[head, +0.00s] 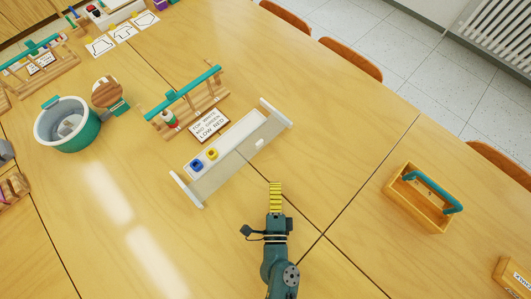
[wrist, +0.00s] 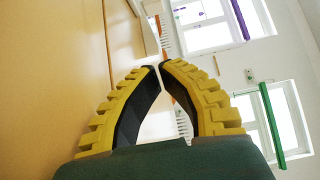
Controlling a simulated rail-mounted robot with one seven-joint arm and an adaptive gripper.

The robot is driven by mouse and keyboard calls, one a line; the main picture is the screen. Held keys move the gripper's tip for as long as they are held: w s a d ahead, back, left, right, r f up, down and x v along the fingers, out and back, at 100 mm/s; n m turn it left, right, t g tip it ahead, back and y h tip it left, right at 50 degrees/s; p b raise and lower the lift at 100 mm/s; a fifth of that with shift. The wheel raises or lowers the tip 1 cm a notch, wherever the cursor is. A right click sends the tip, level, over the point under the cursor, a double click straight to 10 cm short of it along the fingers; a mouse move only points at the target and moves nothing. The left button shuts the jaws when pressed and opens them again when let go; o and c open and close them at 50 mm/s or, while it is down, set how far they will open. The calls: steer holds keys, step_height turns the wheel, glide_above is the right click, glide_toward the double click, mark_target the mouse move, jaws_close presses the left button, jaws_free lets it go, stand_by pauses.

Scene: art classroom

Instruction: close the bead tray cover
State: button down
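The bead tray (head: 222,176) is a long, pale box with a raised plate at each end, lying diagonally on the table in the middle of the head view. A white cover (head: 238,133) lies over its right part. The left part is uncovered and shows a blue bead (head: 196,163) and a yellow bead (head: 212,153). A small white knob (head: 260,143) shows towards the right end. My gripper (head: 275,186) is just in front of the tray, apart from it. In the wrist view its yellow fingers (wrist: 160,66) come together at the tips, with nothing visibly between them.
A sign (head: 209,126) and a wooden rack (head: 187,103) with a teal bar stand close behind the tray. A teal pot (head: 67,126) is at left. A wooden caddy (head: 422,197) with a teal handle is at right. The table between tray and caddy is clear.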

steer(key=w, duration=0.7)
steer(key=shift+w+r, duration=0.15)
steer(key=shift+w, duration=0.25)
steer(key=w+a, duration=0.2)
steer(key=w, duration=0.1)
steer(key=shift+w+a, duration=0.1)
steer(key=shift+a, duration=0.05)
steer(key=shift+w+a+b, duration=0.25)
steer(key=shift+w+b, duration=0.05)
